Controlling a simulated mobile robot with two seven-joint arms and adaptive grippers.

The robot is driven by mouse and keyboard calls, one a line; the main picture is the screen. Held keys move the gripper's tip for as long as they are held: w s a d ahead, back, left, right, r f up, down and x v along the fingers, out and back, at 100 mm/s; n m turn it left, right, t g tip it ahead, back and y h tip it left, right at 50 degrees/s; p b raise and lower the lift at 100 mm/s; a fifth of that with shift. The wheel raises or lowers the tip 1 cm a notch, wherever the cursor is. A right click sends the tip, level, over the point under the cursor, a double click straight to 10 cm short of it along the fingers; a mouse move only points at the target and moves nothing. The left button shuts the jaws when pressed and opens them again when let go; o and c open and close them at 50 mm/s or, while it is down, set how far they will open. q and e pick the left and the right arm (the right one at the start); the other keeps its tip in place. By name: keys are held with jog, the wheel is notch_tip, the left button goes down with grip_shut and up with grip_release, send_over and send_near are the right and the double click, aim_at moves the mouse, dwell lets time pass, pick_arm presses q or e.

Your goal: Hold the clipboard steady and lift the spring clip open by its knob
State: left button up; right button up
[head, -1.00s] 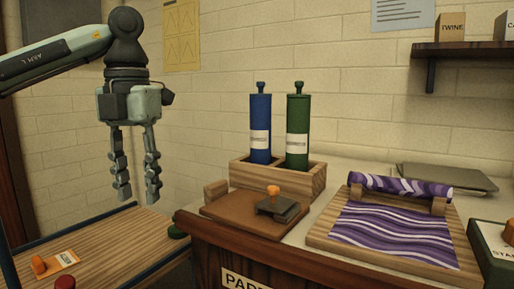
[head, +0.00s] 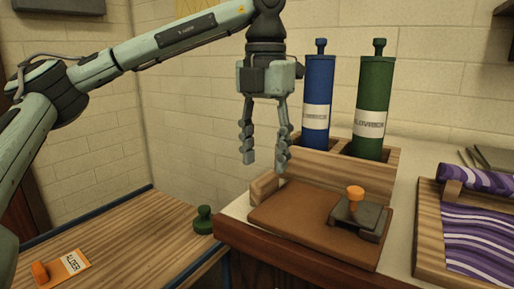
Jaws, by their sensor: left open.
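The brown clipboard (head: 290,225) lies flat on the counter, with a wooden block at its left end. Its dark spring clip (head: 368,220) sits near the right end and looks closed. The orange knob (head: 355,193) stands up on top of the clip. My left gripper (head: 266,168) is open and empty, fingers pointing down. In the picture it hangs over the clipboard's back left part, left of the knob; its exact height above the board is hard to tell. My right gripper is not in view.
A wooden holder (head: 345,172) behind the clipboard carries a blue tube (head: 318,95) and a green tube (head: 371,105). A wooden tray (head: 428,225) with purple marbled paper is at right. A lower table (head: 120,235) at left holds a green stamp (head: 203,220) and an orange-knobbed card (head: 66,268).

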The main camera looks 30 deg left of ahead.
aim_at(265, 176)
pick_arm(q)
jog(key=f, duration=0.3)
jog(key=shift+w+f, duration=0.25)
jog(key=shift+f, duration=0.75)
grip_shut()
dwell(0.7)
